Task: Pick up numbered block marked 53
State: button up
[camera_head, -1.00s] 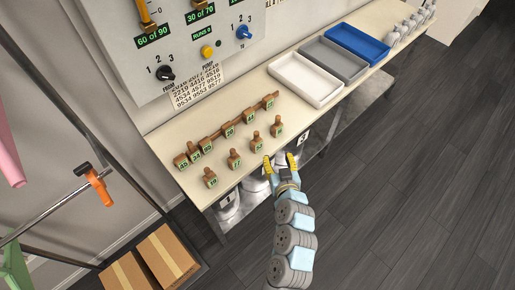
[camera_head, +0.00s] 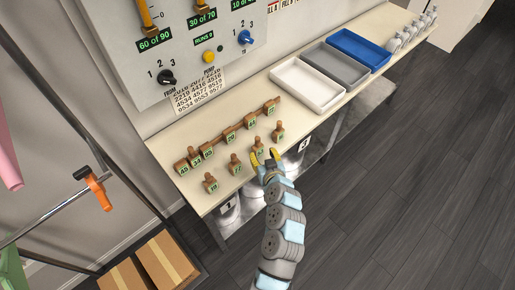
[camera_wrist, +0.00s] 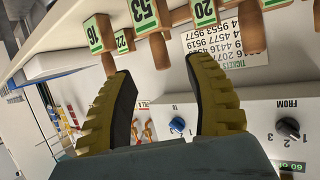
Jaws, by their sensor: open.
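The block marked 53 (camera_wrist: 145,12) is a wooden block with a green-edged number label and a knob-like handle. In the wrist view it is at the top, in line with the gap between my fingers, and its handle points into that gap. In the head view the block (camera_head: 258,145) stands in the front row on the bench, its label partly hidden by my fingers. My gripper (camera_head: 265,158) is open and empty at the bench's front edge, close to this block. Its two yellow fingers also show in the wrist view (camera_wrist: 158,72). Whether they touch the block I cannot tell.
Several more blocks stand in a back row, such as one marked 29 (camera_head: 230,135). White (camera_head: 307,86), grey and blue trays lie farther right. A control panel (camera_head: 190,45) rises behind.

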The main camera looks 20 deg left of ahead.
aim_at(258, 144)
jog(key=shift+x, duration=4.35)
grip_shut()
